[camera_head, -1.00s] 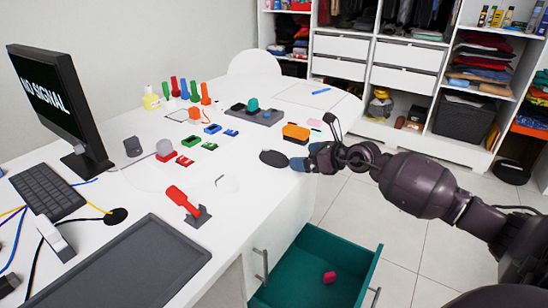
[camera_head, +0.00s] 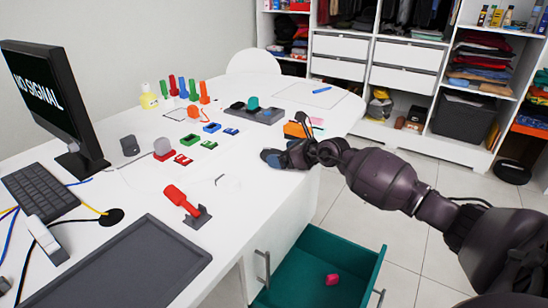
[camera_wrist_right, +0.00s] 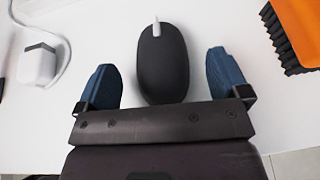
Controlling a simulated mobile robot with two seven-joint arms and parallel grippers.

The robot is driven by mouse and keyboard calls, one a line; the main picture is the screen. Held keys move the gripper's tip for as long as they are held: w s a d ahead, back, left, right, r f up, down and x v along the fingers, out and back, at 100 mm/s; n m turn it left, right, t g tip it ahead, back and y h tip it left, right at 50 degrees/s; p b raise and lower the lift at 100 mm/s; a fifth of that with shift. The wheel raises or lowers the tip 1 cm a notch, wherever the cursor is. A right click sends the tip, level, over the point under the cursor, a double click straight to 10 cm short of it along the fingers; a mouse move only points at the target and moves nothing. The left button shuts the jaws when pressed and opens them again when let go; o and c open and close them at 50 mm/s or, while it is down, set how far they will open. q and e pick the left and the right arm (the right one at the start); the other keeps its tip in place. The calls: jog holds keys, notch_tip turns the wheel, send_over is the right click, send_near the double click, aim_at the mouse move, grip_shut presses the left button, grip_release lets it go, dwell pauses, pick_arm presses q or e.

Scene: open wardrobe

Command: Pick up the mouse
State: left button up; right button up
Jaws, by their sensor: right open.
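The mouse (camera_wrist_right: 163,62) is black with a pale scroll wheel and lies on the white desk in the right wrist view. My right gripper (camera_wrist_right: 162,75) is open, with one blue finger on each side of it and a visible gap on both sides. The mouse's near end is partly hidden behind the gripper's palm. In the head view my right gripper (camera_head: 275,158) is at the desk's right edge and covers most or all of the mouse. My left gripper is not in view.
An orange brush (camera_wrist_right: 297,28) lies to the right of the gripper, and a white-and-grey block (camera_wrist_right: 38,63) with a cable lies to the left. Below the desk edge a teal drawer (camera_head: 300,262) stands open with a pink object (camera_head: 332,279) inside. A monitor (camera_head: 45,95) stands at left.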

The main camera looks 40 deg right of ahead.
jog(key=shift+w+a+f, duration=0.2)
jog(key=shift+w+f, duration=0.1)
jog(key=shift+w, duration=0.3)
jog(key=c, duration=1)
jog(key=shift+r, duration=0.1)
